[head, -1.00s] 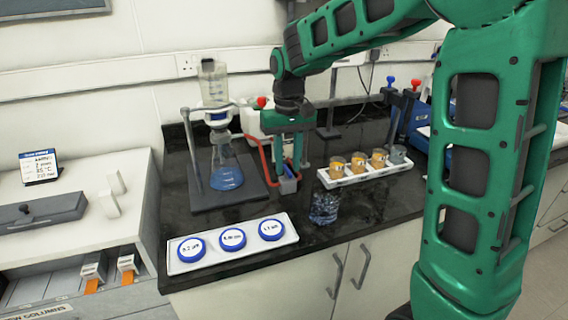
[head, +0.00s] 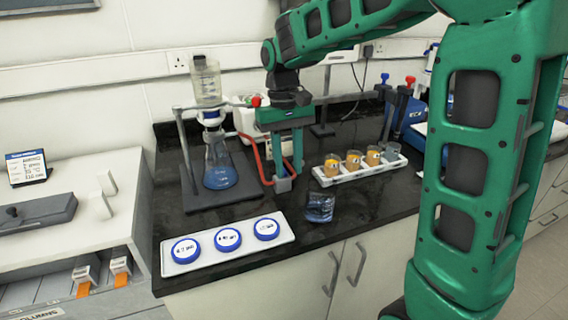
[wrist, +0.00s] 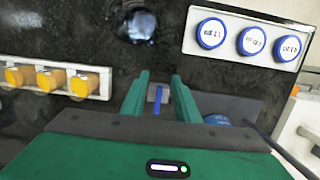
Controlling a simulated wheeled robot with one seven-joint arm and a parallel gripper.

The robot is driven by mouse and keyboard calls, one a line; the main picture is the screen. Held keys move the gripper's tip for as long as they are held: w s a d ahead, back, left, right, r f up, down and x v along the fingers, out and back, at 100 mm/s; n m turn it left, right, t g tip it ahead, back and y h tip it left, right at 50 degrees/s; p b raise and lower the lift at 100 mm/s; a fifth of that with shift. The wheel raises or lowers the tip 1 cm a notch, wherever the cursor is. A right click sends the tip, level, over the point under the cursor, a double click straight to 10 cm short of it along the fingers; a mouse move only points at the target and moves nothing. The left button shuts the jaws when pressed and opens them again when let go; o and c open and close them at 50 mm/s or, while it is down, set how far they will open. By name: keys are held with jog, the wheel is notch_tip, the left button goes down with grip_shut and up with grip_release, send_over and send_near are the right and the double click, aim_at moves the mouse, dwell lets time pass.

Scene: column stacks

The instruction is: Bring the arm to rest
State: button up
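My gripper (head: 287,172) hangs pointing down over the dark counter, beside the filter stand. Its two green fingers are apart; they also show in the wrist view (wrist: 160,76). A small grey block with a blue part (head: 283,184) is at the fingertips in the head view. In the wrist view a blue bar (wrist: 158,94) shows in the gap between the fingers. I cannot tell whether the fingers touch it. Nothing is visibly gripped. My green arm reaches in from the upper right.
A flask with blue liquid (head: 220,176) stands left of the gripper, with a red tube (head: 251,158) close by. A white rack of orange-filled cups (head: 360,175) is right. A small clear container (head: 320,207) and a white tray with blue-rimmed discs (head: 228,260) are in front.

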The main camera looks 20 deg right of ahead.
jog(key=w+r+t, duration=0.2)
jog(key=w+r, duration=0.2)
jog(key=r, duration=0.2)
jog(key=shift+w+d+r, duration=0.2)
jog(key=shift+w, duration=0.2)
jog(key=s+d+f+m, duration=0.2)
jog(key=s+d, duration=0.4)
jog(key=s, duration=0.2)
jog(key=s+d+f+m, duration=0.2)
jog(key=s+d, duration=0.5)
jog(key=s, duration=0.2)
jog(key=s+d+f+m, duration=0.1)
jog(key=s+f, duration=0.2)
jog(key=s, duration=0.4)
jog(key=s+d+f+m, duration=0.1)
jog(key=s+d+f, duration=0.1)
jog(key=s, duration=0.6)
jog(key=shift+d+f, duration=0.2)
jog(key=shift+f, duration=0.4)
jog(key=shift+s, duration=0.1)
jog(key=shift+w+f, duration=0.25)
jog(key=shift+w, duration=0.35)
